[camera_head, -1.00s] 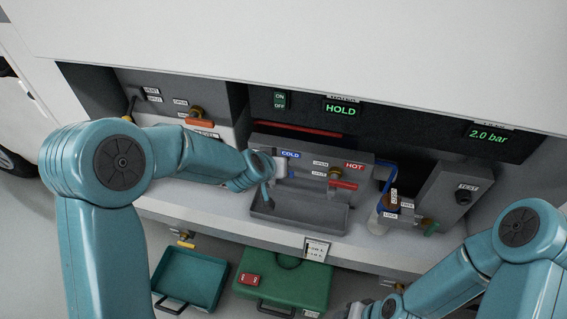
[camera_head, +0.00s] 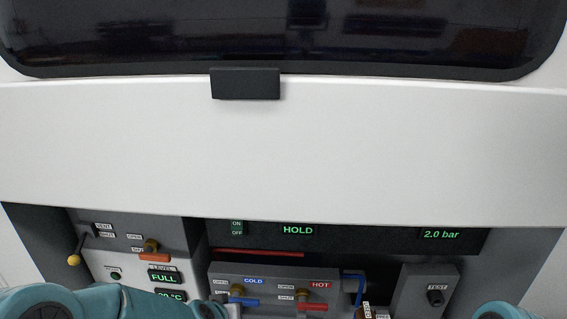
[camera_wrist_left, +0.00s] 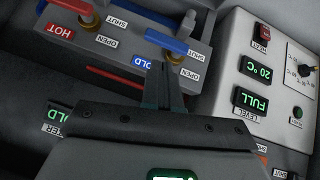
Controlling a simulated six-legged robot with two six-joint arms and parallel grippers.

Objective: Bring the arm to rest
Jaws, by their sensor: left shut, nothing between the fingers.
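My left gripper (camera_wrist_left: 165,72) is shut and empty in the left wrist view. Its tips are close to the blue cold lever (camera_wrist_left: 168,42); whether they touch it cannot be told. In the head view, the blue lever (camera_head: 246,302) lies sideways under the COLD label, like the red hot lever (camera_head: 312,307) to its right.
The valve block (camera_head: 330,276) stands in the service bay under a white wall panel (camera_head: 280,150). Displays (camera_head: 298,230) read HOLD and 2.0 bar; the level panel reads FULL (camera_head: 163,278). A grey TEST box (camera_head: 424,290) stands at right. The lower shelf is out of view.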

